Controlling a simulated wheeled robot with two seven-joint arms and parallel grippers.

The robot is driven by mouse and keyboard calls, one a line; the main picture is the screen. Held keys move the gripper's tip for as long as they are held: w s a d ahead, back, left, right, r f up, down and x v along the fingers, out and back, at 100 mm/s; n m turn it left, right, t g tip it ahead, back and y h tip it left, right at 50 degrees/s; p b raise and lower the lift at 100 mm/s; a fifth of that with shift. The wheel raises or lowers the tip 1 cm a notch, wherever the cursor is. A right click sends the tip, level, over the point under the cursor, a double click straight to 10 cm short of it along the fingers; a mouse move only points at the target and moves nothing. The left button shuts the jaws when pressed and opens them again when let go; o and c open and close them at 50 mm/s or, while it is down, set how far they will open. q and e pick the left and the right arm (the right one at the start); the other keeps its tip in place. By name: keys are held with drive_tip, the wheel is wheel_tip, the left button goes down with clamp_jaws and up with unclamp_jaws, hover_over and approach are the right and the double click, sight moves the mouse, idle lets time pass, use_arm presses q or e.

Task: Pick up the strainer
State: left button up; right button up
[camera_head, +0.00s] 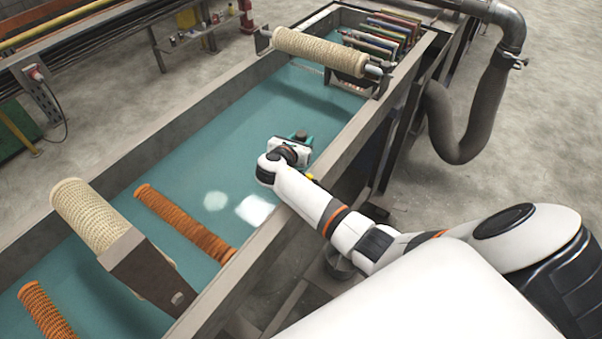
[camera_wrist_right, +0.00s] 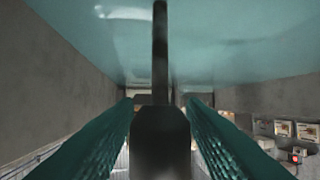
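I cannot tell with certainty which thing is the strainer. Orange mesh tubes lie in the blue-green tank, one at left centre (camera_head: 185,223) and one cut off at the lower left (camera_head: 47,312). My right gripper (camera_head: 299,136) is above the tank near its right wall, away from both tubes. In the right wrist view its two teal ribbed fingers (camera_wrist_right: 160,103) are spread apart. A dark block with a thin upright rod (camera_wrist_right: 160,130) shows between them; whether they touch it is unclear. My left gripper is not in view.
Beige wound rollers sit across the tank at the back (camera_head: 320,52) and lower left (camera_head: 90,213). Thin coloured panels (camera_head: 385,35) stand at the far end. The tank's raised grey rim (camera_head: 235,272) runs below my right arm. A grey pipe (camera_head: 480,115) is beyond the tank.

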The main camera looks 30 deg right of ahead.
clamp_jaws()
